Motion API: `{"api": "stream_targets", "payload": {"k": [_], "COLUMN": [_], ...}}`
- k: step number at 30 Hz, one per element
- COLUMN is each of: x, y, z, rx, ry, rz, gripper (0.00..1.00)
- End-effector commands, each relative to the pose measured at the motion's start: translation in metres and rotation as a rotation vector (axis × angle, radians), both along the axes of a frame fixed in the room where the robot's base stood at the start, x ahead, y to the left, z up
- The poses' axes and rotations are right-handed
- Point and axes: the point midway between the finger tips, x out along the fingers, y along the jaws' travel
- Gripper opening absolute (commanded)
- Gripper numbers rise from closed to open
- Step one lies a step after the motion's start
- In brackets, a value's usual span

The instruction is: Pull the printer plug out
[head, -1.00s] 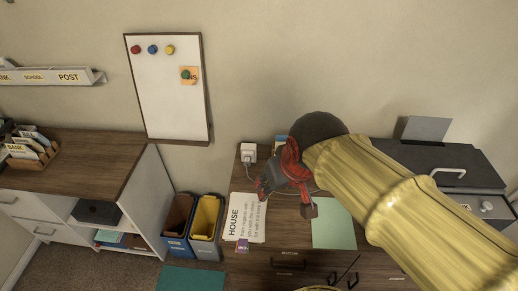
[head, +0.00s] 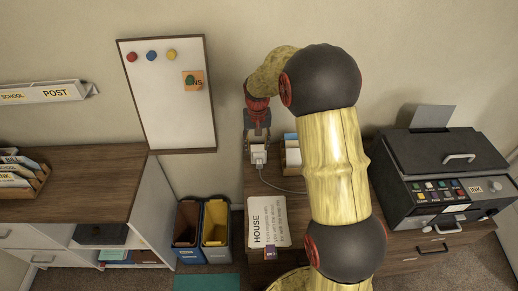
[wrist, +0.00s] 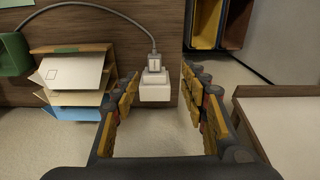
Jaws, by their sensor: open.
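The white printer plug (head: 259,161) with its grey cord is in a white socket block (head: 257,149) at the back left of the desk, against the wall. In the wrist view the plug (wrist: 154,72) sits against the socket block (wrist: 155,93), its cord curving away to the left. My gripper (head: 257,138) points down just above the socket block. In the wrist view my gripper (wrist: 160,84) is open and empty, with plug and block showing between its fingers. No finger contact is visible. The dark printer (head: 440,170) stands at the right of the desk.
A letter holder (wrist: 75,72) with envelopes stands close beside the plug. A HOUSE sheet (head: 267,222) lies in front of it. Two bins (head: 202,232) stand on the floor left of the desk. A whiteboard (head: 165,95) hangs on the wall nearby.

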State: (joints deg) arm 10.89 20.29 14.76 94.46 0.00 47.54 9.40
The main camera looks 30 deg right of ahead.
Motion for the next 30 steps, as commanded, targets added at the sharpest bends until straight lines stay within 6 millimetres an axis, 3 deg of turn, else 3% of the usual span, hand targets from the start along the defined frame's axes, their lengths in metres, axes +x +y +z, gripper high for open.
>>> {"api": "stream_targets", "payload": {"k": [3,6,17,30], "x": [0.012,0.017,0.019,0.019], "y": [-0.011,-0.015,-0.018,-0.018], "z": [-0.032,-0.048,-0.077,-0.133], "rx": [0.006,0.009,0.011,0.011], "ry": [0.031,0.043,0.053,0.052], "rz": [-0.023,-0.035,-0.043,-0.042], "gripper": [0.44,0.44,0.44,0.44]}}
